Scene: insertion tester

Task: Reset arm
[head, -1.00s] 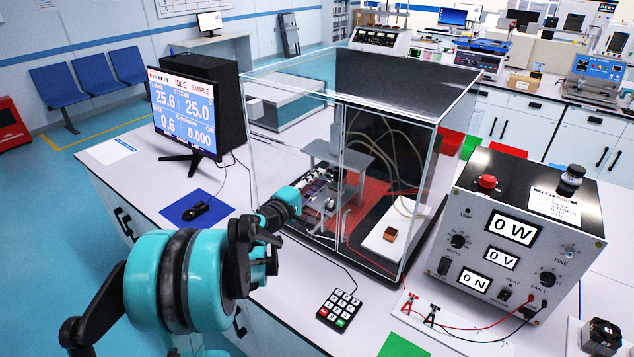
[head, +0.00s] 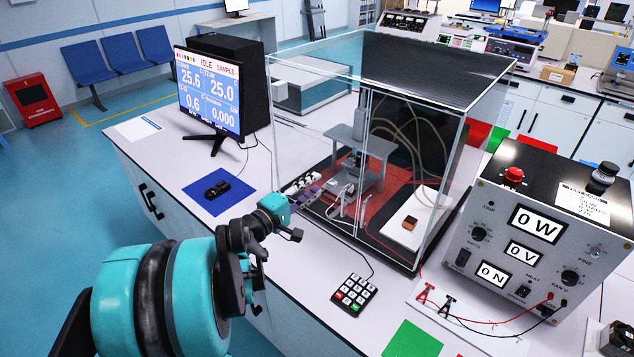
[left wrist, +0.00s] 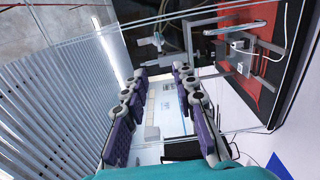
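My left arm comes in from the lower left in the head view. Its gripper (head: 310,184) is at the front left of the clear test chamber (head: 440,225), in front of its glass in the picture; I cannot tell the exact gap. In the left wrist view the two purple-padded fingers (left wrist: 160,73) stand well apart with nothing between them, so the gripper is open and empty. The chamber's glass and the grey fixture (left wrist: 240,50) inside it show at the upper right of that view. My right arm and gripper are not in view.
On the bench are a monitor (head: 210,95), a blue mat (head: 232,200) with a small black device, a keypad (head: 354,292), a power unit (head: 535,230) and a green mat (head: 412,340). A small brown block (head: 409,223) sits on a white plate inside the chamber.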

